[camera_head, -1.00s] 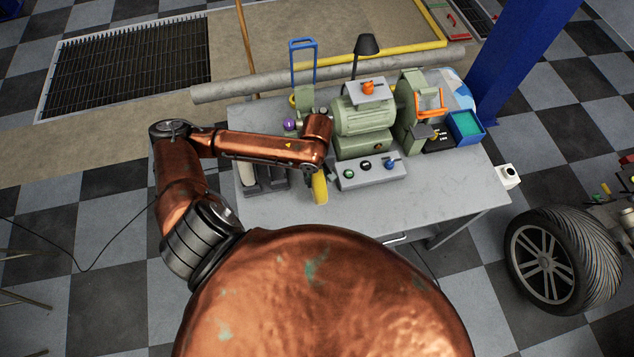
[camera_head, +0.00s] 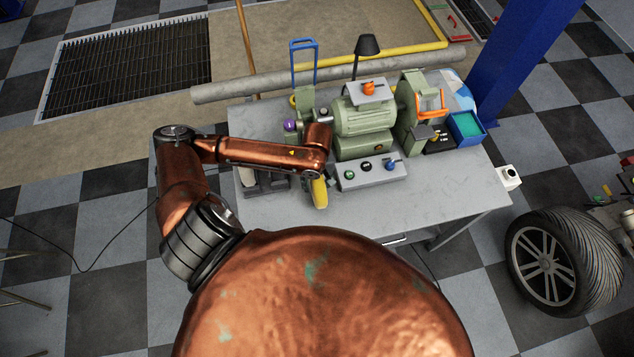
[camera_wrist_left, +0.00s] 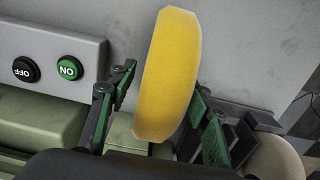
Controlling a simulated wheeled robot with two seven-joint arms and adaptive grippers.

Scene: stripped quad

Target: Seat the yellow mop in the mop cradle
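The yellow mop (camera_head: 319,193) is a thick round disc, seen nearly edge-on below the end of my left arm in the head view. In the left wrist view the mop (camera_wrist_left: 168,75) stands between the two fingers of my left gripper (camera_wrist_left: 160,105), which appears shut on it. The dark mop cradle (camera_head: 268,187) lies on the bench to the left, partly hidden under my forearm, with a pale mop at its left end. Part of the cradle shows at the right of the wrist view (camera_wrist_left: 240,140). My right gripper is out of view.
The green polishing machine (camera_head: 365,120) stands right of my wrist, with a grey button box (camera_head: 370,173) in front of it. A purple knob (camera_head: 290,125) and blue frame (camera_head: 303,62) are behind my forearm. The bench's front right (camera_head: 440,190) is clear.

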